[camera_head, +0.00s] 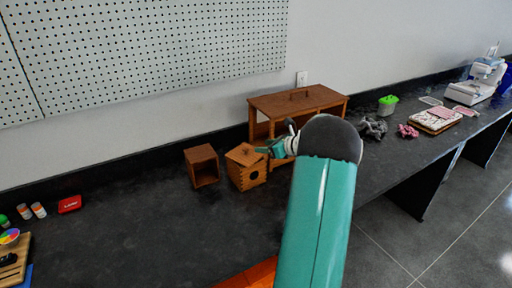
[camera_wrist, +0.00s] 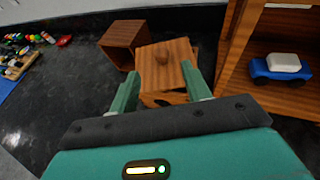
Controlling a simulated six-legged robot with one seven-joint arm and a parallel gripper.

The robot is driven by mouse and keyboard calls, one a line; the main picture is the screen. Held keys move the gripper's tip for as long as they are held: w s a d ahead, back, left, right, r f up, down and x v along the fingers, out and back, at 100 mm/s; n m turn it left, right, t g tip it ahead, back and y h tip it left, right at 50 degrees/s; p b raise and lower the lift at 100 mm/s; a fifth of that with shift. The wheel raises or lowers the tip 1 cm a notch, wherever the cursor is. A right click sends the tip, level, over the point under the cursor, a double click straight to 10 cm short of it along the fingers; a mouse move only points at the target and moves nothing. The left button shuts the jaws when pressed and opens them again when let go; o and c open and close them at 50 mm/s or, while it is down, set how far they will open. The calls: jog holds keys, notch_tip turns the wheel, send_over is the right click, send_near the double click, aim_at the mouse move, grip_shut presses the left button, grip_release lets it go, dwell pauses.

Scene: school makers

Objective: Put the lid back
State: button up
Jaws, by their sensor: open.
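A small wooden box (camera_head: 248,180) with a round hole in its front stands on the dark counter. Its wooden lid (camera_head: 243,154) lies on top, turned askew to the box. My gripper (camera_head: 268,149) is at the right side of the lid in the head view. In the wrist view my gripper (camera_wrist: 160,72) is open, its two green fingers on either side of the lid's near part. Whether they touch it, I cannot tell.
An open wooden cube (camera_head: 202,166) stands just left of the box. A larger wooden cabinet (camera_head: 297,101) stands behind and right; a blue toy car (camera_wrist: 280,68) with a white block sits inside it. The counter (camera_head: 130,235) at the front left is clear.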

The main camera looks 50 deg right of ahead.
jog(key=a+r+n+g+y, duration=0.25)
jog(key=a+r+n, duration=0.4)
jog(key=a, duration=1.05)
jog(key=a+r+n+g+y, duration=0.1)
jog(key=a+r+n+g, duration=0.3)
jog(key=a+n, duration=0.95)
jog(key=s+a+n+g+h, duration=0.1)
jog(key=s+a+n+h, duration=0.3)
jog(key=s+a+n, duration=1.1)
jog(key=s+a, duration=0.5)
jog(key=s, duration=0.1)
jog(key=shift+a+r+h, duration=0.15)
jog(key=shift+a+h, duration=0.15)
jog(key=shift+h, duration=0.05)
